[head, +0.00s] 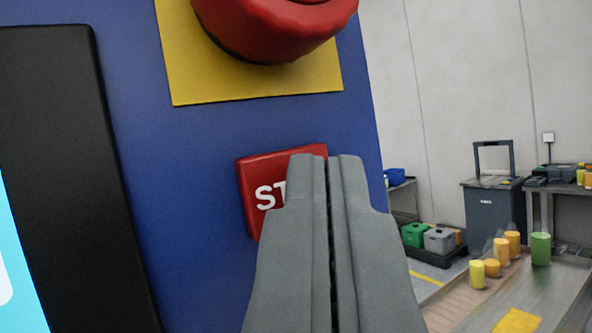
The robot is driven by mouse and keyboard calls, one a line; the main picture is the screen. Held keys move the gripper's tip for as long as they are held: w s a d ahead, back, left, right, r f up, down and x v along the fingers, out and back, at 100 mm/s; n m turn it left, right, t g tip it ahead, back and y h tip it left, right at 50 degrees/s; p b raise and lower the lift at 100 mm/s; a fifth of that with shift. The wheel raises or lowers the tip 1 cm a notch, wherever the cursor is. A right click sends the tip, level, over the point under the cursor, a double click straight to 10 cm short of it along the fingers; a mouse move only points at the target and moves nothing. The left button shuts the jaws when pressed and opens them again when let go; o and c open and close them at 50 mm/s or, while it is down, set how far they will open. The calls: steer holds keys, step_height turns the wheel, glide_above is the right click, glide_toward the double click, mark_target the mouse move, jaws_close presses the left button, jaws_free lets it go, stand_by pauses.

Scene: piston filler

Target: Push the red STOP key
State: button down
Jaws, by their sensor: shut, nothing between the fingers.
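The red STOP key (252,185) is a square key with white lettering on a blue panel (190,160). Only its left part and top edge show, with "ST" readable. My gripper (327,158) is shut and empty, with its grey fingertips in front of the key's right part. The fingers hide the rest of the lettering. I cannot tell whether the fingertips touch the key.
A round red button (275,30) on a yellow plate (195,85) sits just above the key. A black-framed screen (75,180) is at the left. Beyond the panel's right edge are jars (501,250), crates (439,239) and a dark cart (494,208).

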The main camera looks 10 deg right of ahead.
stand_by(0.3)
steer(key=shift+s+d, duration=0.25)
steer(key=shift+s, duration=0.5)
steer(key=shift+s, duration=0.1)
steer(key=shift+s+d, duration=0.3)
steer(key=shift+s, duration=0.45)
steer(key=shift+s+d, duration=0.25)
steer(key=shift+s, duration=0.5)
steer(key=shift+s+d, duration=0.3)
steer(key=shift+s, duration=0.45)
